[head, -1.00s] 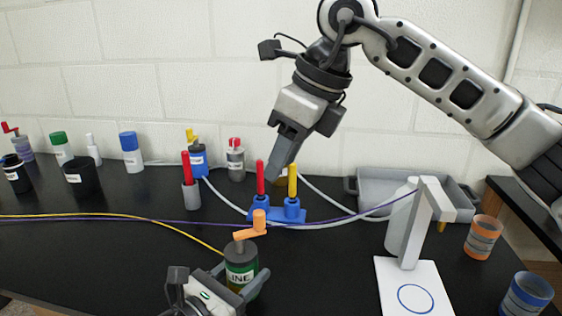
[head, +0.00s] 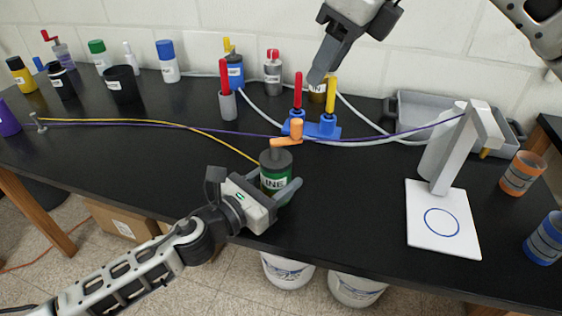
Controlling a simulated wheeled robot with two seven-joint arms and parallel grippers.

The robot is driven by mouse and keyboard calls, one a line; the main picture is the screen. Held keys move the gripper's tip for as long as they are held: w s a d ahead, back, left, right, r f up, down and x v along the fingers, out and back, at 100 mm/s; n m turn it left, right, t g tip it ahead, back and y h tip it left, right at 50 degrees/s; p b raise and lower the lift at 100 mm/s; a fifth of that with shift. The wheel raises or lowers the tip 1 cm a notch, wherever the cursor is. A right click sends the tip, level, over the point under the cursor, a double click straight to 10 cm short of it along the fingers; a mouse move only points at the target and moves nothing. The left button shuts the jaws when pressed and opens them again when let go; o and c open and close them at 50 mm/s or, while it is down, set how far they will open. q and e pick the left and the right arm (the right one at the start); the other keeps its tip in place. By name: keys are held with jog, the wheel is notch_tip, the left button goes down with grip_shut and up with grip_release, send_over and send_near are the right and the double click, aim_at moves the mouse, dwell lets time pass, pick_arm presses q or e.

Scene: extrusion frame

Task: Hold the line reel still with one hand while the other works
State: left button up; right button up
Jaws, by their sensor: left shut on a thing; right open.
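The line reel (head: 274,178) is a dark green cylinder with a label reading "INE" and an orange crank (head: 290,132) on top. It stands on the black bench near its front edge. My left gripper (head: 281,196) is shut around the reel's body from the front left. A yellow line (head: 205,132) runs from the reel to the left. My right gripper (head: 317,78) is open and empty, pointing down behind the blue valve block (head: 322,128), close to its red handle (head: 298,92) and yellow handle (head: 331,94). Its fingertips partly hide a labelled container behind.
A purple line (head: 235,132) stretches from a post (head: 38,124) at left to a white stand (head: 457,150) at right. A grey tray (head: 408,112) is at the back right. Several bottles and cups stand along the back left. The front left bench is clear.

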aim_at(297, 120)
jog(key=shift+f, duration=0.15)
jog(key=x, duration=1.1)
jog(key=shift+a+f, duration=0.1)
jog(key=shift+f, duration=0.3)
grip_shut()
